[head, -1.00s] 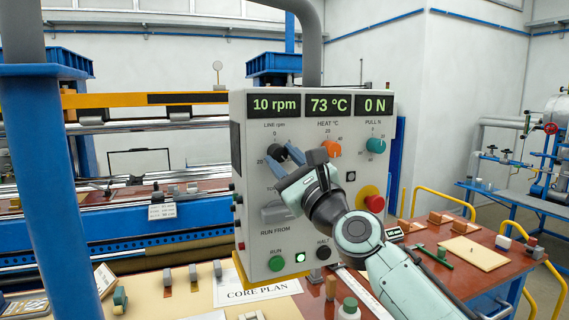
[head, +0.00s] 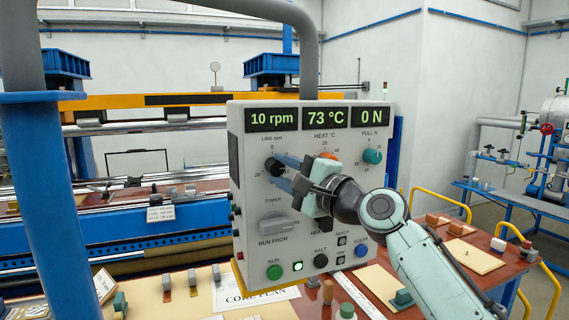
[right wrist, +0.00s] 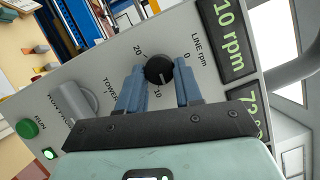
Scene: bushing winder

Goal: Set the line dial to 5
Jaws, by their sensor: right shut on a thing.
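The line dial (head: 273,167) is a black round knob under the "LINE rpm" label on the grey control panel (head: 237,125). The line display (head: 272,119) above it reads 10 rpm. In the right wrist view the dial (right wrist: 158,70) has its pale mark towards the 10 on the scale. My right gripper (head: 281,171) is shut on this dial, with one blue finger on each side of it; the fingers also show in the right wrist view (right wrist: 159,77). My left gripper is not in view.
The orange heat dial (head: 330,156) is just behind the gripper, and the teal pull dial (head: 372,156) is to its right. Below are the grey selector (head: 281,225), green run button (head: 274,272), black halt button (head: 320,261) and blue clear button (head: 361,250).

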